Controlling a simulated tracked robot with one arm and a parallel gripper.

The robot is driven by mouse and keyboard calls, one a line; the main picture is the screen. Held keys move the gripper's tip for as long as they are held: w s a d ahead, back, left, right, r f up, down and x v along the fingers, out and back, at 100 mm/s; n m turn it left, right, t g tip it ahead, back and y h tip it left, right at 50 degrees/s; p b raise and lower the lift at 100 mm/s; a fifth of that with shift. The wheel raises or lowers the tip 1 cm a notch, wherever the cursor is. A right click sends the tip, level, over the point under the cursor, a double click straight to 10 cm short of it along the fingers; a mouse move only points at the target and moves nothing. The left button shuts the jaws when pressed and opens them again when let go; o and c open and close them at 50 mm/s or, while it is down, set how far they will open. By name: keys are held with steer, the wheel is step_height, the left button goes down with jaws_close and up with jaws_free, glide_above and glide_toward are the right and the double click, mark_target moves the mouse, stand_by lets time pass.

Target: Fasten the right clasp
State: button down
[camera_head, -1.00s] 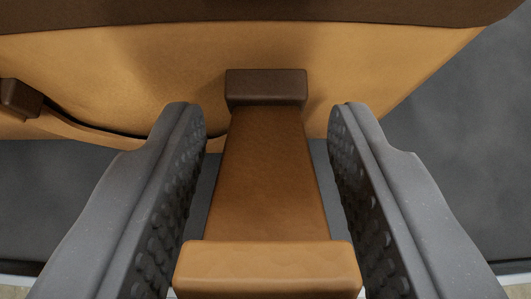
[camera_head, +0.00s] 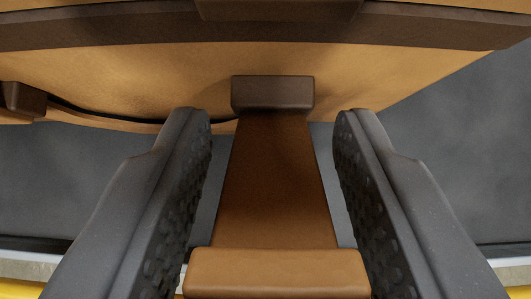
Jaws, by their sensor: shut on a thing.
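A tan leather case (camera_head: 150,85) with dark brown trim spans the upper part of the view. The right clasp is a brown strap (camera_head: 275,185) with a dark brown block (camera_head: 272,94) at its far end, against the case front, and a tan bar (camera_head: 277,273) at its near end. My gripper (camera_head: 272,125) has one grey finger on each side of the strap and is shut on the clasp. Narrow gaps show between the fingertips and the strap; the place of contact is not clearly visible.
Another dark brown block (camera_head: 22,100), perhaps part of the left clasp, is at the left edge. A pale edge and a yellow strip (camera_head: 20,290) run along the bottom.

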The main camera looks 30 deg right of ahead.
steer(key=c, duration=1.2)
jaws_free()
steer(key=shift+f, duration=0.1)
steer(key=v, duration=1.3)
steer(key=shift+s+r, duration=0.2)
steer(key=shift+r, duration=0.1)
steer(key=shift+a, duration=0.1)
